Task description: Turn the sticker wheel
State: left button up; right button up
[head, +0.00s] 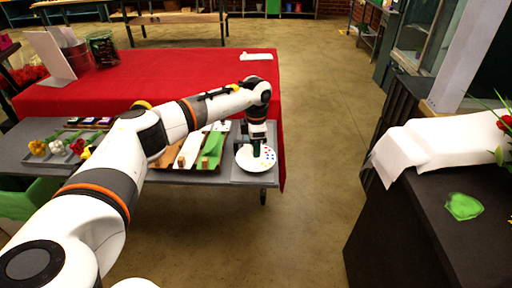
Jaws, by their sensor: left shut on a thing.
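The sticker wheel (244,161) is a white round disc with small coloured dots near its edge. It sits at the right end of the grey table (232,179). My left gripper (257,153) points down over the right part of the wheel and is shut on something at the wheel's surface. The gripper hides that part of the wheel, so the exact grip cannot be seen. My right gripper is not in view.
Left of the wheel, wooden trays (203,164) hold green and white pieces. A red-covered table (180,70) is behind. A dark counter (420,220) with white paper (412,150) stands right, across open floor.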

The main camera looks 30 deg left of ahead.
pick_arm(q)
jog(key=shift+r, duration=0.1)
dwell(0.4)
jog(key=o, duration=1)
notch_tip(320, 180, up, 12)
jog(key=b, duration=0.2)
jog(key=shift+s+d, duration=0.1)
